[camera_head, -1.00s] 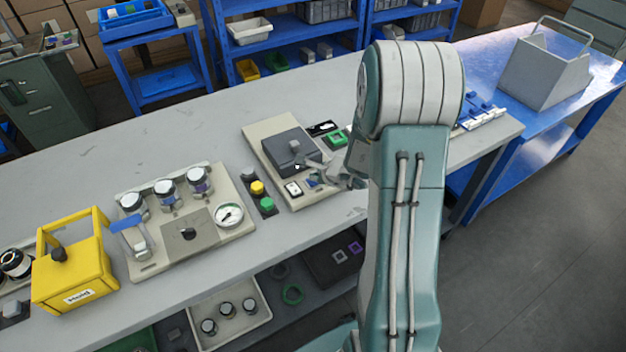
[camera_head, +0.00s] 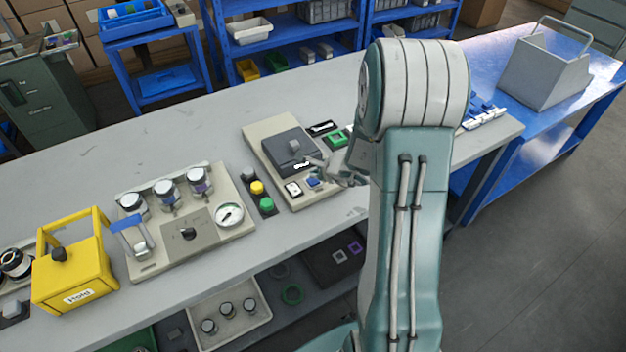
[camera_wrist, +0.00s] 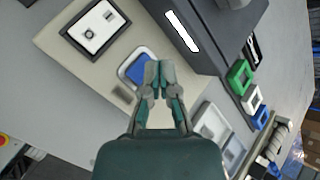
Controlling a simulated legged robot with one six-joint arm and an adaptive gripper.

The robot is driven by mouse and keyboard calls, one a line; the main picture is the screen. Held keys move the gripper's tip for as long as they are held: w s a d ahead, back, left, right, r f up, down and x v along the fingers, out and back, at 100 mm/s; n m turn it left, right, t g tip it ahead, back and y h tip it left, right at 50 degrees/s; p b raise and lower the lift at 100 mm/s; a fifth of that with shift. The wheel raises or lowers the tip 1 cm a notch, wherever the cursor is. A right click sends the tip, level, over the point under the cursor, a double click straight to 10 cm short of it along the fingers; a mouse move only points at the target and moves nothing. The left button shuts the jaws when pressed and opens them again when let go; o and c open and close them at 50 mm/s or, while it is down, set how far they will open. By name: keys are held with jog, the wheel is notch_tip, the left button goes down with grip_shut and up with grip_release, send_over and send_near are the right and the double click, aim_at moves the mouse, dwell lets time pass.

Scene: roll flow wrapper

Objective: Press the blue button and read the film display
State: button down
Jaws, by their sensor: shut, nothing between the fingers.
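The blue button (camera_wrist: 137,69) sits in a pale square frame on a beige base plate. It also shows in the head view (camera_head: 313,183). My gripper (camera_wrist: 160,70) is shut and empty. In the wrist view its fingertips overlap the button's right side, and I cannot tell whether they touch it. In the head view my gripper (camera_head: 325,170) is just above and right of the button. A black-framed white panel (camera_wrist: 94,30) with small dark marks lies beside the button. A blank white strip (camera_wrist: 182,31) shows on the dark grey box (camera_wrist: 225,40). Neither gives a readable value.
Green (camera_wrist: 240,77), white and blue square frames lie right of the plate. In the head view, yellow (camera_head: 257,187) and green (camera_head: 267,204) buttons stand left of it. A gauge panel (camera_head: 150,265) and yellow box (camera_head: 70,280) are further left. The back of the bench is clear.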

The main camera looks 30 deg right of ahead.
aim_at(314, 181)
jog(key=shift+r, duration=0.15)
jog(key=shift+r, duration=2.5)
jog(key=shift+a, duration=0.1)
jog(key=s+a+r+n+g+y, duration=0.3)
jog(key=s+a+r+n, duration=0.7)
jog(key=a+r+n, duration=0.4)
jog(key=s+r+n+h, duration=0.2)
jog(key=s+n, duration=0.3)
jog(key=s, duration=0.2)
jog(key=s+r+n+h, duration=0.2)
jog(key=s+n, duration=0.3)
jog(key=s, duration=0.3)
jog(key=shift+a+h, duration=0.3)
jog(key=shift+h, duration=0.3)
